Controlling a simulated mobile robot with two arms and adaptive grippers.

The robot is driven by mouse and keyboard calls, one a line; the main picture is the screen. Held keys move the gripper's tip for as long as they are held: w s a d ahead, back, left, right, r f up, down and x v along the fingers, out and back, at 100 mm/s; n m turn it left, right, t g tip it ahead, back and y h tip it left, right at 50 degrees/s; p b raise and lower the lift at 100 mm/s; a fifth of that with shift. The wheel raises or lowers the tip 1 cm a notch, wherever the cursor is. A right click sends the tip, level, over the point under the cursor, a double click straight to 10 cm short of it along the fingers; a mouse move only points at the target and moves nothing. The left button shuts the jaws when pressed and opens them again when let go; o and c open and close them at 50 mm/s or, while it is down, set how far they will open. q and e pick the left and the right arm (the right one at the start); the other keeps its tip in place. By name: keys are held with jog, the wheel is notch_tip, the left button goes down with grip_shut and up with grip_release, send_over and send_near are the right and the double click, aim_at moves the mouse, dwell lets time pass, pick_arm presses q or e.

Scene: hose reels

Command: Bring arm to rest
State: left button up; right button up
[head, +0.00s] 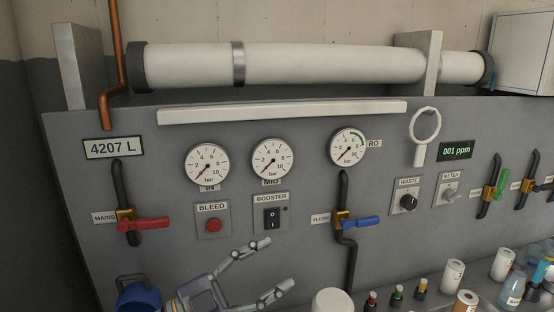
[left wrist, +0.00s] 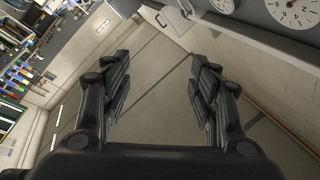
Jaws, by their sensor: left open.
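My left gripper (head: 280,266) is at the lower middle of the head view, in front of the grey panel (head: 245,250). Its two fingers are spread and point to the right, with nothing between them. In the left wrist view the same gripper (left wrist: 160,85) is open and empty, with floor and wall behind the gap. My right gripper is in neither view.
The panel carries a red-handled valve (head: 143,225), a blue-handled valve (head: 360,222), round gauges (head: 272,159) and a booster switch (head: 272,218). A blue container (head: 138,296) stands left of the gripper. Bottles and canisters (head: 453,275) stand at lower right.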

pick_arm(q)
jog(key=w+a+f+n+t+y, duration=0.1)
jog(key=w+a+n+t+y, duration=0.1)
jog(key=a+n+t+y, duration=0.45)
jog(key=w+a+f+n+t+y, duration=0.2)
jog(key=a+n+t+y, duration=0.35)
jog(key=n, duration=0.25)
jog(key=s+a+f+n+g+y, duration=0.3)
jog(key=a+f+g+y, duration=0.1)
jog(key=f, duration=0.5)
jog(key=s+a+f+n+g+y, duration=0.3)
jog(key=s+a+f+y, duration=0.15)
jog(key=f, duration=0.35)
jog(key=s+d+f+m+g+h, duration=0.1)
jog(key=s+f+g, duration=0.5)
jog(key=s, duration=0.4)
jog(key=s+d+f+g+h, duration=0.1)
jog(key=s+f+g, duration=0.4)
jog(key=s+f, duration=0.4)
jog(key=s+f+g, duration=0.1)
jog(key=s+f, duration=0.2)
jog(key=f, duration=2.2)
jog(key=s+a+f+g, duration=0.1)
jog(key=s+a+f, duration=0.2)
jog(key=s+f, duration=1.3)
jog(key=shift+s+m, duration=0.35)
jog(key=shift+s, duration=0.25)
